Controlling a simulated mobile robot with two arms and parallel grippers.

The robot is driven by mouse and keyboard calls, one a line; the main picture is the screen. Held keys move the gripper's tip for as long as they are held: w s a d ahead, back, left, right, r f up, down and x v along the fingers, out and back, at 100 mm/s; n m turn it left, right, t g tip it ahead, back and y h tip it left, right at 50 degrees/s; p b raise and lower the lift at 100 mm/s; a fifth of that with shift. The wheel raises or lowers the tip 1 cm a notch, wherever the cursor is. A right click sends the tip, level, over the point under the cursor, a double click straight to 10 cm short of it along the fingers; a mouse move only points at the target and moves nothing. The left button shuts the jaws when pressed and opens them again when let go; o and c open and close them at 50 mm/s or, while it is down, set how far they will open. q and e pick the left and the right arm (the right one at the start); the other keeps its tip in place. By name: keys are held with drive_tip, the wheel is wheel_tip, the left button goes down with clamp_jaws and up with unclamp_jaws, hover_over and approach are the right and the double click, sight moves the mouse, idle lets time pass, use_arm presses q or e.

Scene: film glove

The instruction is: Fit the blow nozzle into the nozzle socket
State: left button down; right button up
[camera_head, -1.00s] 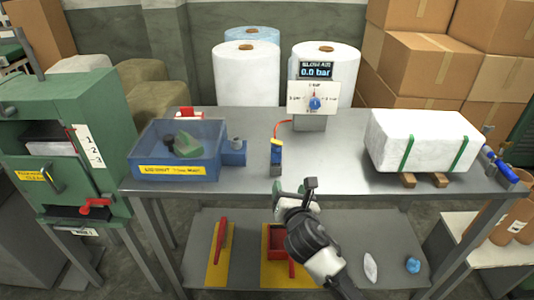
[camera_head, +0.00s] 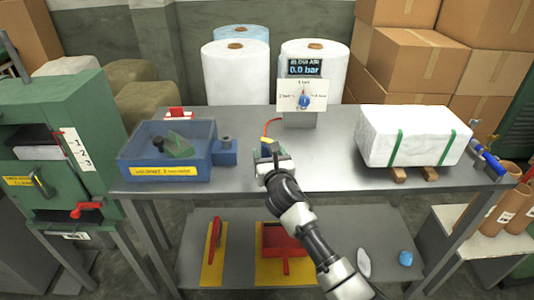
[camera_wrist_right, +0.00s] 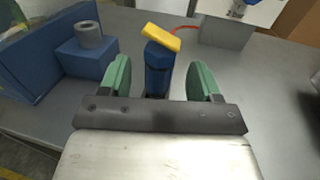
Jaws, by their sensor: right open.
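The blow nozzle (camera_wrist_right: 157,76) is a blue upright body with a yellow top piece, standing on the grey bench; a red hose shows behind it. In the head view it is mostly hidden behind my right gripper (camera_head: 268,153). In the right wrist view, the gripper's two green fingers stand apart on either side of the nozzle, with gaps visible. The likely nozzle socket is a blue block with a grey ring (camera_head: 227,148), fixed against the right side of the blue bin; its ring also shows in the wrist view (camera_wrist_right: 89,35). My left gripper is not in view.
The blue bin (camera_head: 140,172) holds dark and green items. The blow-air stand (camera_head: 300,119) reads 0.0 bar behind the nozzle. A white strapped block (camera_head: 413,137) sits at the right. The bench (camera_head: 330,150) between is clear. A green cabinet (camera_head: 60,110) stands left.

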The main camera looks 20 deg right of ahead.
drive_tip(key=shift+w+d+f, duration=0.1)
drive_tip(key=shift+w, duration=1.3)
drive_tip(key=c, duration=1)
drive_tip(key=shift+r, duration=0.2)
